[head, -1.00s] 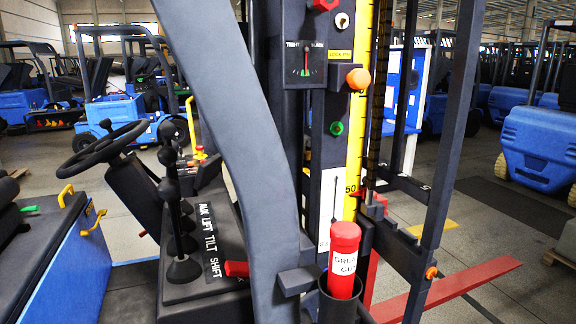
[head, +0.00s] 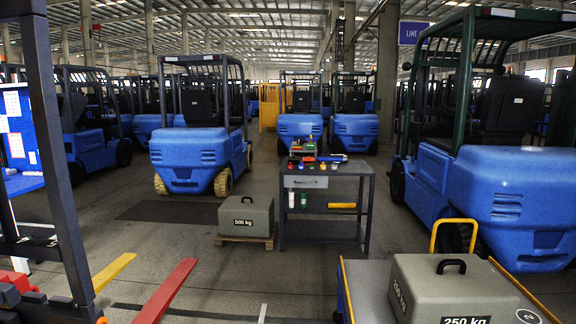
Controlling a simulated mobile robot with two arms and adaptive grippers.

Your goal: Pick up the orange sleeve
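I cannot pick out an orange sleeve for certain in the head view. A dark workbench (head: 352,168) stands in the middle distance with small red, green, blue and yellow items (head: 306,160) on its top, too small to tell apart. A yellow-orange bar (head: 342,205) shows at its lower shelf. Neither of my grippers is in view.
A grey 500 kg weight (head: 246,217) sits on a pallet left of the bench. A cart (head: 358,290) with a 250 kg weight (head: 452,290) stands front right. Forklift mast and red fork (head: 166,292) are at left. Blue forklifts (head: 198,150) stand around. Floor before the bench is clear.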

